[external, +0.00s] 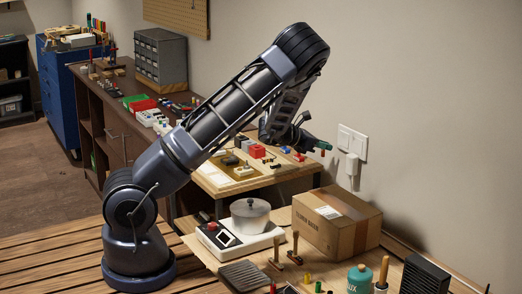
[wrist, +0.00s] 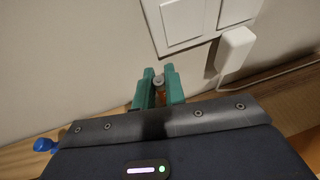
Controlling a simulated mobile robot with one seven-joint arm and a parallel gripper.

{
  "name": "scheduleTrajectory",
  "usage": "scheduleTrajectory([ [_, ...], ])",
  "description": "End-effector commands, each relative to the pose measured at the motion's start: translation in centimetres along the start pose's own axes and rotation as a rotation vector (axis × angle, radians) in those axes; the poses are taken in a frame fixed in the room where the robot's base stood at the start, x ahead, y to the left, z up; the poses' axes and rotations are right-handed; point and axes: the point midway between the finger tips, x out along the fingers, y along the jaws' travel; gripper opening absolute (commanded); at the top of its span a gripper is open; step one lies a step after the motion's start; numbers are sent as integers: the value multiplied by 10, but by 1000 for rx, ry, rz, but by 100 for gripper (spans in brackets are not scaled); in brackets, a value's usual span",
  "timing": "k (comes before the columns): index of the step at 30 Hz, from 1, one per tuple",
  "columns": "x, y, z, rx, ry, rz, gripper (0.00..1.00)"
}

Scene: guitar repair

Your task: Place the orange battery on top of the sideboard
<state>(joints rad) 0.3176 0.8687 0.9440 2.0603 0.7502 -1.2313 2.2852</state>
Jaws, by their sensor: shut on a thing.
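My gripper (external: 325,147) is at the end of my raised arm, near the wall. In the wrist view its teal fingers (wrist: 159,90) are closed around a small cylinder with a grey end and an orange-brown side, which appears to be the orange battery (wrist: 159,82). Most of the battery is hidden between the fingers. The sideboard appears to be the long dark brown cabinet (external: 118,148) along the wall at the back left. My gripper is well to the right of it, apart from it.
A cardboard box (external: 325,225) and a white scale with a pot (external: 245,222) stand on the near bench. A wooden worktop with small parts (external: 205,175) lies between gripper and cabinet. Wall switches (external: 352,140) and a white plug (wrist: 235,48) are near. Trays and a grey drawer unit (external: 160,55) occupy the cabinet top.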

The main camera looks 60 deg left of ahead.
Motion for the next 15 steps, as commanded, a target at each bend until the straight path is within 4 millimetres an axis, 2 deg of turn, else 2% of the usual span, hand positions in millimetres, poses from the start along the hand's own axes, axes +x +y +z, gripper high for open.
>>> scheduleTrajectory([
  [1, -4, 16, 0, -4, -2, 11, 0],
  [15, -42, 134, -9, -27, -2, 69, 0],
])
